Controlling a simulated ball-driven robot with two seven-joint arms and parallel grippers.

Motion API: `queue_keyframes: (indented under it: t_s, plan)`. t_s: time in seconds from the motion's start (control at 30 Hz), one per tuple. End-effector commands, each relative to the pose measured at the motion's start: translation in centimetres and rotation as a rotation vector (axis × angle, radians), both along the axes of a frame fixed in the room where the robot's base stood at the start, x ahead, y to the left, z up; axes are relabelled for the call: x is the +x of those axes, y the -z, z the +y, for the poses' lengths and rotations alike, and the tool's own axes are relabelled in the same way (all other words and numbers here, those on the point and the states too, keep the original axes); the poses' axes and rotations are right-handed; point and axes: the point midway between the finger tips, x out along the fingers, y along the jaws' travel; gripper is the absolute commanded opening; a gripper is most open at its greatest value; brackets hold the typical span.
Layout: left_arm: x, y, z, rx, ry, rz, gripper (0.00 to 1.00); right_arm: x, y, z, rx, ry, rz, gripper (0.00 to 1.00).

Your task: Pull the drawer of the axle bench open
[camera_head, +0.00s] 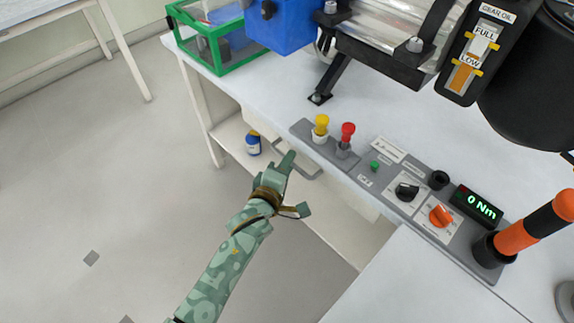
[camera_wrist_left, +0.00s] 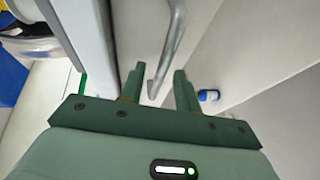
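The axle bench (camera_head: 240,92) is a white workbench with a pale drawer front under its top; the front (camera_wrist_left: 135,35) shows in the left wrist view. A grey bar handle (camera_head: 312,174) sticks out from under the bench edge; it also shows in the left wrist view (camera_wrist_left: 174,45). My left gripper (camera_head: 298,181) is at the handle, below the bench edge. Its fingers (camera_wrist_left: 158,86) are apart, and the handle's near end appears between them. I cannot tell whether they touch it. The drawer looks shut, though its face is mostly hidden in the head view. My right gripper is not in view.
A blue bottle (camera_head: 253,143) stands on the lower shelf (camera_head: 232,132). On the bench are a control panel (camera_head: 375,170) with yellow and red knobs, a green-framed box (camera_head: 212,50), a blue bin (camera_head: 285,25) and an orange-black handle (camera_head: 535,227). The floor at left is clear.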

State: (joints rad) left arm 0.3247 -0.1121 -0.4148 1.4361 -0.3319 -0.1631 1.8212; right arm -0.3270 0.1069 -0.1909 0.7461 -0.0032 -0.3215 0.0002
Motion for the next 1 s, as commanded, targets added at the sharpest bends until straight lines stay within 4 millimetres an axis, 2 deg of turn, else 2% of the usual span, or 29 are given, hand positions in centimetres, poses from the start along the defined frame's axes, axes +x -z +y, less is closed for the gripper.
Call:
queue_keyframes:
  t_s: [0.13, 0.17, 0.27, 0.3, 0.67, 0.87, 1.0]
  plan:
    - [0.0, -0.1, 0.0, 0.000, 0.000, 0.000, 0.32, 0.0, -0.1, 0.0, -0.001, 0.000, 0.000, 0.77]
    - [0.0, -0.1, 0.0, 0.000, 0.000, 0.000, 0.30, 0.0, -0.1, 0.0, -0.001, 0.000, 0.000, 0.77]
    - [0.0, 0.0, 0.0, 0.000, 0.000, 0.000, 0.02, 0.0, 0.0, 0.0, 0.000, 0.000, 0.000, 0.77]
    - [0.0, 0.0, 0.0, 0.000, 0.000, 0.000, 0.00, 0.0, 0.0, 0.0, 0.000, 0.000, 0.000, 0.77]
    - [-0.9, -0.3, 0.8, 0.001, -0.001, -0.001, 0.00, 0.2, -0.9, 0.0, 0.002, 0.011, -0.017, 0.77]
    - [-3.3, -0.8, 3.3, 0.004, -0.002, -0.001, 0.00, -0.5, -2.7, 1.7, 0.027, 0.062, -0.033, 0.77]
    - [-5.8, -1.0, 5.9, 0.007, -0.002, -0.002, 0.00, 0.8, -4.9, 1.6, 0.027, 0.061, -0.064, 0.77]
